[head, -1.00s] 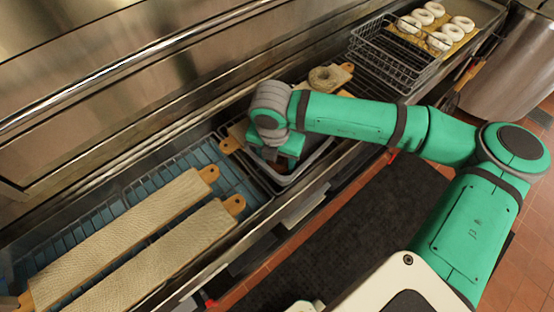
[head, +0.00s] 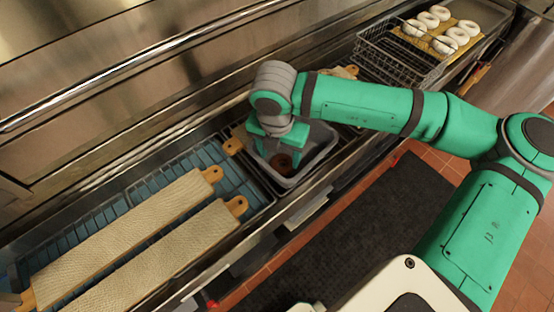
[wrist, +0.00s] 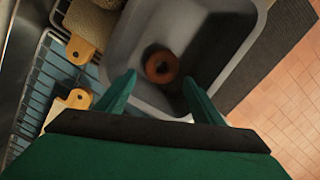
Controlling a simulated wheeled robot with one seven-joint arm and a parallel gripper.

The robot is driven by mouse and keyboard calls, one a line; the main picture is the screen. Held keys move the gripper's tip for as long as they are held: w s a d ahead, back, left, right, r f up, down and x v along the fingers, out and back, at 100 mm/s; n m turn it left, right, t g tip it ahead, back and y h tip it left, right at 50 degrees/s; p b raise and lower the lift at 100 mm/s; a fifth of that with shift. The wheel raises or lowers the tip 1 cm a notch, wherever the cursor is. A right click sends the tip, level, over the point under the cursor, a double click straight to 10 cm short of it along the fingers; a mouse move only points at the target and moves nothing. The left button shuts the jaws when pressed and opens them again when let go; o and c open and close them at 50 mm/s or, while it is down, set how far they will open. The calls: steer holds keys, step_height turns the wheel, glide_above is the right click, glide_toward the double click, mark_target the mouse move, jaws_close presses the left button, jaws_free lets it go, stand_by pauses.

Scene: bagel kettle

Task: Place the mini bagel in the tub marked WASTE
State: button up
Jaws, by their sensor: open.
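The mini bagel is a dark brown ring (head: 281,162) inside the grey tub (head: 318,160). In the wrist view the bagel (wrist: 161,67) appears to lie on the floor of the tub (wrist: 120,45), beyond my fingertips. My gripper (head: 281,143) is over the tub, and in the wrist view my gripper (wrist: 160,80) has its green fingers spread wide with nothing held between them. No WASTE marking can be read on the tub in these views.
Two long covered boards (head: 125,235) lie over a blue rack on the left. A wire basket (head: 395,55) stands farther right, beside pale bagels on a board (head: 460,36). A board end (head: 233,146) is close by the tub. A dark mat (head: 370,230) lies on the tiled floor.

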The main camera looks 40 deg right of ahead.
mark_target(280, 169)
step_height(280, 169, up, 7)
steer(key=shift+s+a, duration=0.35)
steer(key=shift+r, duration=0.1)
steer(key=shift+w, duration=0.1)
